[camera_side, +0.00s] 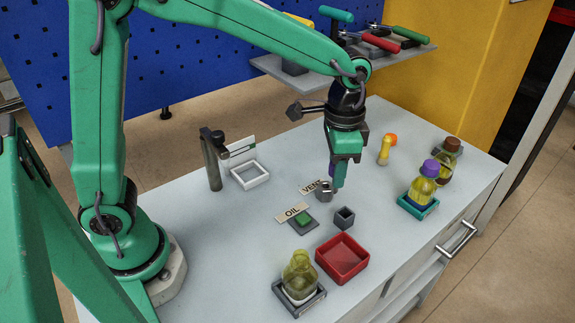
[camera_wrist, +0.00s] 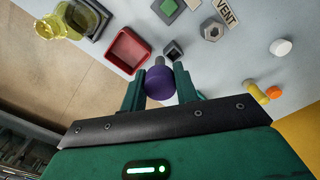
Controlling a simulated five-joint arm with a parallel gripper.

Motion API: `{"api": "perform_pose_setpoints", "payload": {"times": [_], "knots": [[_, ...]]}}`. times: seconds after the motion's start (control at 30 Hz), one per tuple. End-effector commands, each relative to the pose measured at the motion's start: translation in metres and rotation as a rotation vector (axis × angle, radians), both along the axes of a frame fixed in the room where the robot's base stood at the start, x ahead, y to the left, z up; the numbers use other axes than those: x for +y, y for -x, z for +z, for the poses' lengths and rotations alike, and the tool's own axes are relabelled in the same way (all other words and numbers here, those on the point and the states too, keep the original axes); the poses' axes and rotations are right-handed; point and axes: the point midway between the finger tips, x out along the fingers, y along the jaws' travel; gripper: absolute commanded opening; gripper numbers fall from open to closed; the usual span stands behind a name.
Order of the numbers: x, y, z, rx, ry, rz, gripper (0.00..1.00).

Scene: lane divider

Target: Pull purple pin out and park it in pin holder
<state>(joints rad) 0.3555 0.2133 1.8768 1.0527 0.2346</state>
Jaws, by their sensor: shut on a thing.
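My gripper (camera_side: 339,180) is shut on the purple pin (camera_wrist: 160,83). The wrist view shows the pin's round purple head between the two green fingers (camera_wrist: 160,88), with a short grey shank beyond it. In the side view only a sliver of purple (camera_side: 331,170) shows beside the fingers. The hexagonal grey socket (camera_side: 324,191) by the VENT label stands apart from the pin in the wrist view (camera_wrist: 211,30), its hole visible. A small dark grey square cup, seemingly the pin holder (camera_side: 344,217), stands in front of the gripper; it also shows in the wrist view (camera_wrist: 173,51).
A red tray (camera_side: 342,259) and a bottle in a grey holder (camera_side: 299,279) stand in front. A green block (camera_side: 303,220) sits by the OIL label. A purple-capped bottle (camera_side: 424,185) and an orange-topped item (camera_side: 386,149) stand right. A post (camera_side: 211,160) stands left.

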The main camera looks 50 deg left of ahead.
Motion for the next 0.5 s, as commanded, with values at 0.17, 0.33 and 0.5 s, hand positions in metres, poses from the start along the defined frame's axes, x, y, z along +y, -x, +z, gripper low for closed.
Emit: {"api": "perform_pose_setpoints", "payload": {"times": [0.17,0.33,0.5], "knots": [[0.0,0.0,0.006,-0.003,0.001,0.0,0.07],[0.0,0.0,0.011,-0.002,0.001,0.0,0.07],[0.0,0.0,0.015,-0.002,0.0,0.0,0.07]]}}
